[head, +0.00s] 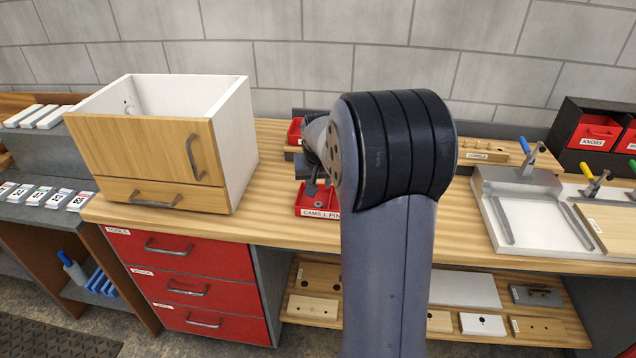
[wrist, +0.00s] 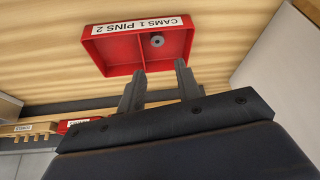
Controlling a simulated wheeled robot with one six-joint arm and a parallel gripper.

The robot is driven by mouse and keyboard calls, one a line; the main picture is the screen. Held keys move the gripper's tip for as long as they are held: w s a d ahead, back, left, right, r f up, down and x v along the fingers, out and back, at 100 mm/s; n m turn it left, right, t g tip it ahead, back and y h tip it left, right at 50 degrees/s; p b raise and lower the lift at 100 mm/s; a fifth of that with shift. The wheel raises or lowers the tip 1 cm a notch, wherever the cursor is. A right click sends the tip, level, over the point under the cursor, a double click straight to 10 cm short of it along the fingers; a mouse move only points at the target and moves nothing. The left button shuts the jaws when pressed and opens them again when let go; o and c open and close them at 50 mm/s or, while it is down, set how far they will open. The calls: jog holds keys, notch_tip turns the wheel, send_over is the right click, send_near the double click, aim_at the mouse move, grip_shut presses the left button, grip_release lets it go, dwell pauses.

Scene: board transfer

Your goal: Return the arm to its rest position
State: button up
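My arm rises in the middle of the head view and bends toward the bench. My gripper (wrist: 160,84) shows in the wrist view with its two fingers apart and nothing between them. In the head view the gripper is mostly hidden behind my arm, above the red bin. The red bin labelled "CAMS 1 PINS 2" (wrist: 95,55) lies just beyond the fingertips in the wrist view; it also shows in the head view (head: 308,203). A small grey round part (wrist: 157,40) lies in one compartment of it.
A white cabinet with a wooden front (head: 150,140) stands on the bench (head: 270,225) at left. A white fixture with clamps (head: 530,215) is at right, near red bins (head: 595,131). A second red bin (head: 295,130) sits behind my arm. Boards lie on the lower shelf (head: 385,322).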

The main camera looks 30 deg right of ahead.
aim_at(317, 203)
jog(key=p+x, duration=0.1)
jog(key=x, duration=1.1)
